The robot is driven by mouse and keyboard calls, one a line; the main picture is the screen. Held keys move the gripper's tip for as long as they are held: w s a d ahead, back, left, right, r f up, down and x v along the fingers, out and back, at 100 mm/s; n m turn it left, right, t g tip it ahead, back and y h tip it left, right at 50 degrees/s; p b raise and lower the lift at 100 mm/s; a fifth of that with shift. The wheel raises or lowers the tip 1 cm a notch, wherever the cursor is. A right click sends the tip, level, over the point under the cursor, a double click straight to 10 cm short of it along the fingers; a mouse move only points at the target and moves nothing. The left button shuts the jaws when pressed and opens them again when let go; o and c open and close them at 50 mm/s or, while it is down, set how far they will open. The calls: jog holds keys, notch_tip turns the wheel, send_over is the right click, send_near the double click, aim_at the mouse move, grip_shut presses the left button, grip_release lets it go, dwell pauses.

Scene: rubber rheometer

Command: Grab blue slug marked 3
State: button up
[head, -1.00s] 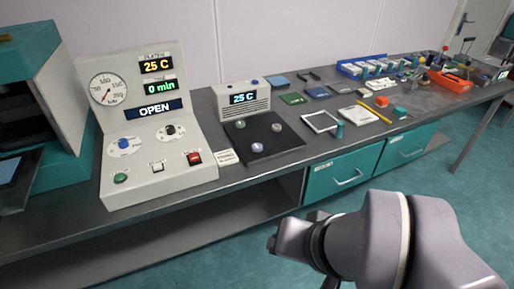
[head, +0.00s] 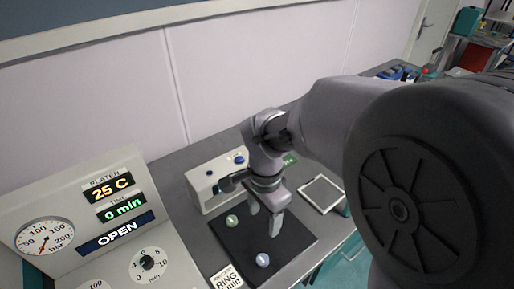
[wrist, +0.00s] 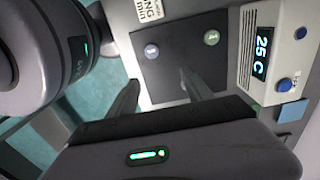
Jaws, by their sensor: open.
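A pale blue slug (head: 262,260) stands on the black mat (head: 296,244) near its front edge; it also shows in the wrist view (wrist: 152,50). A green slug (head: 232,220) stands farther back on the mat and shows in the wrist view (wrist: 211,37). Both carry a small light mark that I cannot read. My gripper (head: 264,222) is above the mat, fingers pointing down, open and empty. In the wrist view its fingertips (wrist: 160,79) are apart, with both slugs beyond them. The third slug seen earlier on the mat is hidden now.
A heater box reading 25 C (wrist: 272,50) stands behind the mat. The large press panel (head: 110,215) stands to the left. A small printed card (head: 227,278) lies at the mat's left. A square frame (head: 322,194) lies to the right.

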jog(key=b, duration=0.4)
send_over(264, 258)
jog(key=f, duration=1.1)
jog(key=shift+w, duration=0.4)
jog(key=f+b, duration=0.1)
jog(key=f, duration=0.1)
jog(key=s+f+b, duration=0.1)
jog(key=f+b, duration=0.1)
jog(key=f, duration=0.1)
jog(key=shift+f, duration=0.3)
jog(key=shift+r, duration=0.15)
jog(key=shift+c, duration=0.5)
grip_shut()
jog(key=shift+r, duration=0.15)
